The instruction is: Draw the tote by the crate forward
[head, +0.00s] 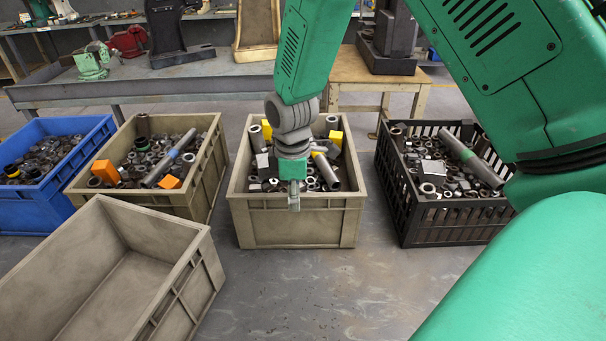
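The black slatted crate (429,227) stands on the floor at the right, full of metal parts. The tote beside it, a khaki tote (256,229), stands left of the crate with a gap of floor between them. It holds nuts, a grey bar, and yellow and white blocks. My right gripper (293,197) points down at the middle of this tote's front rim, its fingertip overlapping the rim. I see the fingers edge-on, so whether they are open or closed on the rim is unclear. My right arm hides part of the tote's contents. My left gripper is out of view.
Another filled khaki tote (204,180) and a blue bin (40,202) stand to the left. An empty khaki tote (188,292) is at the front left. Workbenches (190,73) with presses stand behind. The floor (310,290) before the middle tote is clear.

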